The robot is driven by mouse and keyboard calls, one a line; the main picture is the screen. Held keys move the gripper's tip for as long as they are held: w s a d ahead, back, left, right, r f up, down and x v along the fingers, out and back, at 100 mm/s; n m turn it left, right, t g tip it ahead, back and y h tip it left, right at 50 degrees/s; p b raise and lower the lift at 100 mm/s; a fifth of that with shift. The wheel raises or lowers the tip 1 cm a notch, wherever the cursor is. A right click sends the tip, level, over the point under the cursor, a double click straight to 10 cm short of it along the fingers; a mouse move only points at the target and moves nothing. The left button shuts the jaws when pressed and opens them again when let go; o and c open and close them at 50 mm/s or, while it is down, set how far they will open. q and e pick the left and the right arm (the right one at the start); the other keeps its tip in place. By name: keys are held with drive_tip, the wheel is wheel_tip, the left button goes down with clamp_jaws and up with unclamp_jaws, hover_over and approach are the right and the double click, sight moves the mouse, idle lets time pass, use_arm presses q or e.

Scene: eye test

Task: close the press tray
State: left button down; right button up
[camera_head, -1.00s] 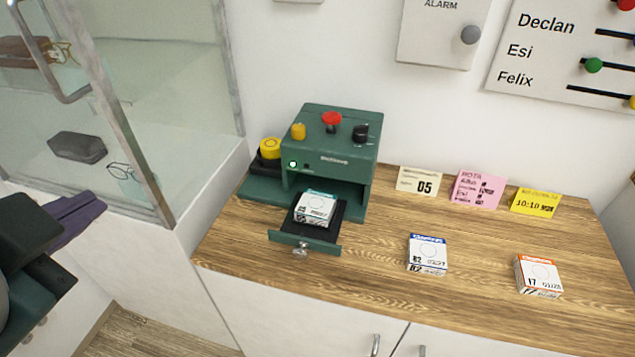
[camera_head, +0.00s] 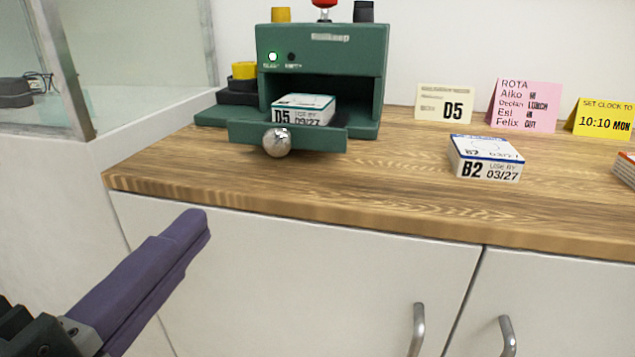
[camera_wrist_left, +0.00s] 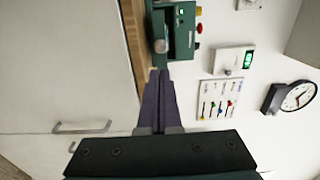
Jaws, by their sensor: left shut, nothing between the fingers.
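The green press (camera_head: 345,50) stands on the wooden counter with a green light lit on its front. Its tray (camera_head: 318,138) sticks out of the front, with a round metal knob (camera_head: 277,142) on it. A white box marked D5 (camera_head: 303,109) sits on the tray. My left gripper (camera_head: 198,219), with purple fingers, is shut and empty, below and in front of the counter edge, left of the knob and apart from it. In the left wrist view the shut fingers (camera_wrist_left: 160,78) point toward the knob (camera_wrist_left: 160,46). My right gripper is not in view.
A white box marked B2 (camera_head: 485,158) and part of another box (camera_head: 626,168) stand on the counter (camera_head: 390,190) to the right. Cards stand behind them. A glass case (camera_head: 120,60) is at left. Cabinet doors with handles (camera_head: 417,330) are below the counter edge.

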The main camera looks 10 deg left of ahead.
use_arm(q)
drive_tip(key=p, duration=0.2)
approach(274, 147)
drive_tip(key=w+p, duration=0.1)
drive_tip(key=w, duration=0.4)
drive_tip(key=shift+w+r, duration=0.1)
drive_tip(key=shift+w, duration=0.3)
drive_tip(key=shift+w+d, duration=0.1)
drive_tip(key=shift+w, duration=0.45)
